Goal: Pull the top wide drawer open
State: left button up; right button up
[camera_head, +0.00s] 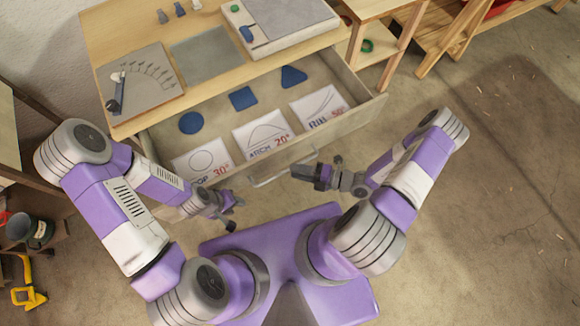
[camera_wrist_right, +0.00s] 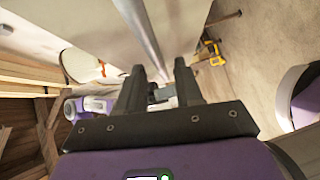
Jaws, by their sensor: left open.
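The top wide drawer (camera_head: 345,128) stands pulled out from the wooden cabinet, its inside showing. It holds blue shapes and white cards. Its pale bar handle (camera_head: 284,170) is on the front face; a long grey bar, apparently this handle, also shows in the right wrist view (camera_wrist_right: 142,32). My right gripper (camera_head: 325,174) is just off the drawer front, near the handle's right end. In the right wrist view its two fingers (camera_wrist_right: 158,72) are apart, with the bar running beyond their tips, not clearly between them. My left gripper (camera_head: 234,213) is open and empty, in front of the drawer's left part.
The cabinet top (camera_head: 130,30) carries a grey plate with an angle scale (camera_head: 140,85), a grey sheet (camera_head: 207,52) and a boxy device (camera_head: 285,22). A wooden stand is at the right. Yellow and dark items are at lower left. The floor at right is clear.

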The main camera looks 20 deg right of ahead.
jog(key=v, duration=0.4)
dwell(0.6)
